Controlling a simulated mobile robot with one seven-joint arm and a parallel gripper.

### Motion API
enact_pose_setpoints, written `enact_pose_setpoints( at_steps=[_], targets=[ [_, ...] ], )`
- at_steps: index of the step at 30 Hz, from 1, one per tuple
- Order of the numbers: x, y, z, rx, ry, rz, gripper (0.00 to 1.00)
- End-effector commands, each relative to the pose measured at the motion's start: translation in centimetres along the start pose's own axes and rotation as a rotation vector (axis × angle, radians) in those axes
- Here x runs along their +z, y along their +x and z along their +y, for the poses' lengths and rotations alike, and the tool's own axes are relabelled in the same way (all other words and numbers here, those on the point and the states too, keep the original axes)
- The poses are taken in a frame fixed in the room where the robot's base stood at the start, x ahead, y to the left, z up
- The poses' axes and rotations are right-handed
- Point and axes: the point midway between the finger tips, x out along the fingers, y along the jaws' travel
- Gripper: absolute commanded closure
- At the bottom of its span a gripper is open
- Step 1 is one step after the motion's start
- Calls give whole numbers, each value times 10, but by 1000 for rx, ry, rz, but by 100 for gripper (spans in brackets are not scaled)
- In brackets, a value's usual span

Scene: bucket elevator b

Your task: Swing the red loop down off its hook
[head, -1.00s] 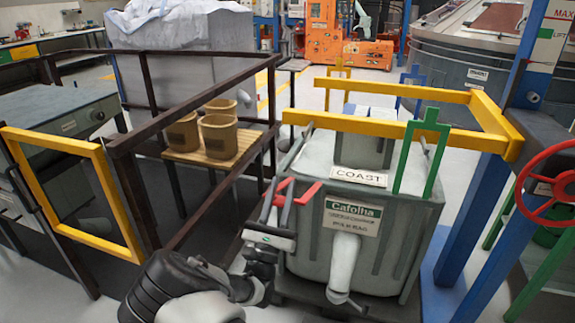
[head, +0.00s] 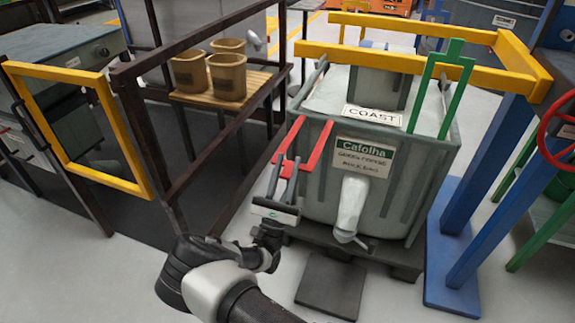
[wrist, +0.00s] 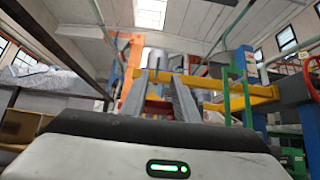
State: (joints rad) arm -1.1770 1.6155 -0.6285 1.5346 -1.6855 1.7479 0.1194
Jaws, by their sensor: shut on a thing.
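The red loop (head: 320,146) stands at the left front corner of the grey bin marked COAST (head: 404,205), its two red sides rising from a low crossbar. My gripper (head: 284,168) is shut on the loop's lower part, in front of and left of the bin. In the wrist view, a red piece of the loop shows between my two grey fingers (wrist: 163,98). The loop's hook cannot be made out in either view.
A dark railing (head: 215,165) stands close on the left, with a yellow frame (head: 112,115) beyond. Blue posts (head: 470,175) stand right.

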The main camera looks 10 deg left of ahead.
Motion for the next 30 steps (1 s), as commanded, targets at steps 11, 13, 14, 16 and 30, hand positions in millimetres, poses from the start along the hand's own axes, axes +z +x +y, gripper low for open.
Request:
enact_pose_setpoints(
  at_steps=[11, 13, 14, 16, 30],
  targets=[
    [3, -2, 1, 1, 0, -7, 53],
    [2, -2, 0, 1, 0, -6, 53],
    [2, -2, 0, 1, 0, -6, 53],
    [2, -1, 0, 1, 1, -6, 53],
    [2, -67, 1, 6, 1, -4, 53]
  ],
)
